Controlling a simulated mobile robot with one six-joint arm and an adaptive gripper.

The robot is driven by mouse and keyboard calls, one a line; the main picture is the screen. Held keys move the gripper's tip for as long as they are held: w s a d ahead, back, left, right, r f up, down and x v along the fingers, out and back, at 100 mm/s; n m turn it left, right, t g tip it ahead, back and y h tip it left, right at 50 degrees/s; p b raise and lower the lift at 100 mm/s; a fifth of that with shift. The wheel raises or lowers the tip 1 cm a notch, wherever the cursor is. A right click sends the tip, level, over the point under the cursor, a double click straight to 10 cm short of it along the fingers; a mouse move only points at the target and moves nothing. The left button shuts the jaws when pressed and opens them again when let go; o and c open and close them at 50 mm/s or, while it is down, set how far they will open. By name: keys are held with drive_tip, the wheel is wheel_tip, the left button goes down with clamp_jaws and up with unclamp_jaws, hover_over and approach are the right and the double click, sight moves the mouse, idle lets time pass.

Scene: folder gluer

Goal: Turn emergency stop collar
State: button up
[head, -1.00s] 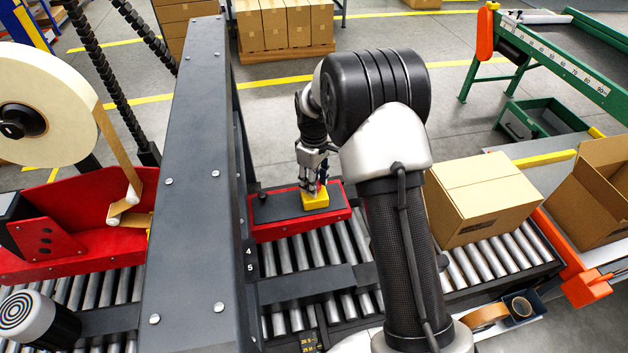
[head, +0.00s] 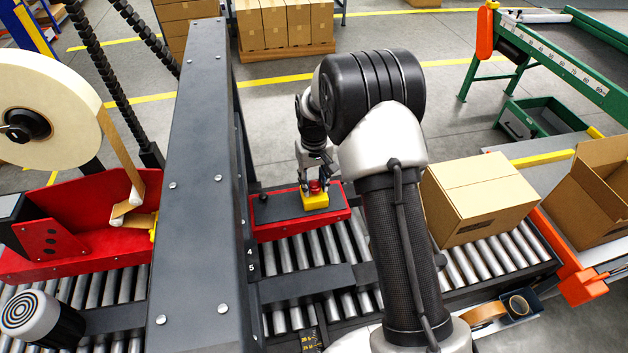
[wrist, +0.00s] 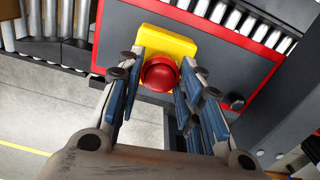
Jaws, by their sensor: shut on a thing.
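The emergency stop is a round red button (wrist: 159,74) on a yellow box (wrist: 184,43). In the head view, the red button (head: 315,187) and yellow box (head: 316,202) show below my gripper (head: 317,183). My gripper points down at it from above. In the wrist view, the two blue-padded fingers of my gripper (wrist: 160,76) lie on the left and right sides of the red button, shut on it. The collar cannot be told apart from the button here.
The yellow box sits on a red-edged dark panel (head: 278,206) with a small black knob (wrist: 237,102). A tall grey beam (head: 195,180) stands to the left. Rollers (head: 310,250) lie in front, and a carton (head: 480,200) is to the right.

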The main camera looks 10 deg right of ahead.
drive_tip(key=shift+m, duration=0.9)
